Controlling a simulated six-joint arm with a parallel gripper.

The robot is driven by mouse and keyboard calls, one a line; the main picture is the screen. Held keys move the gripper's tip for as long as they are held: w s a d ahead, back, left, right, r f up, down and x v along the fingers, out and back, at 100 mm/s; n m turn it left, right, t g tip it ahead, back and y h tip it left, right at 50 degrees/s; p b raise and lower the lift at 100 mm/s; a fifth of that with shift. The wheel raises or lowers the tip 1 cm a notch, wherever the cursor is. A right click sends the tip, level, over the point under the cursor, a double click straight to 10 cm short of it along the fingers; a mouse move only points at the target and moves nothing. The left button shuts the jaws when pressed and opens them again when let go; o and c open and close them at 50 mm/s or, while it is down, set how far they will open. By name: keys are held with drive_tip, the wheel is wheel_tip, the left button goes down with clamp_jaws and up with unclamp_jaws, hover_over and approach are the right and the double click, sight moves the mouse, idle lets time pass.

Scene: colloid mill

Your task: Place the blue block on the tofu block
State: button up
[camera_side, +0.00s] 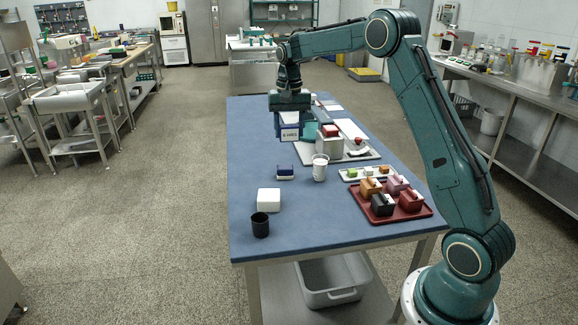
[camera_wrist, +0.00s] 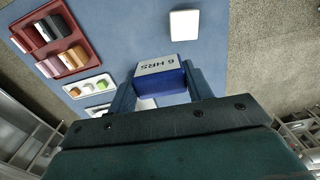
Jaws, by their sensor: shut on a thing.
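The blue block (camera_side: 289,133) has a white label face; in the wrist view the block (camera_wrist: 163,80) shows the label "6 HRS". My gripper (camera_wrist: 160,88) is shut on it, with a finger on each side. In the side view my gripper (camera_side: 288,122) holds the block above the far part of the blue table, clear of the surface. The tofu block (camera_side: 268,200) is a plain white block lying on the table at the near left. It also shows at the top of the wrist view (camera_wrist: 184,24), apart from the held block.
A black cup (camera_side: 260,226) stands just in front of the tofu block. A small dark-blue and white item (camera_side: 285,173) and a white cup (camera_side: 320,170) stand behind it. A red tray (camera_side: 408,216) of blocks is at right, a white tray (camera_side: 347,176) of small cubes behind it.

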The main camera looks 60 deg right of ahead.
wheel_tip(320, 180, up, 2)
hover_over(269, 194)
drive_tip(key=shift+a+n, duration=0.15)
drive_tip(key=shift+n, duration=0.15)
drive_tip(key=shift+s, duration=0.1)
wheel_tip(269, 194, down, 20)
drive_tip(key=shift+r, duration=0.1)
idle(0.8)
drive_tip(key=o, duration=1)
drive_tip(key=shift+f, duration=0.2)
drive_tip(key=shift+c, duration=0.2)
drive_tip(key=shift+r, duration=0.2)
wheel_tip(269, 194, up, 12)
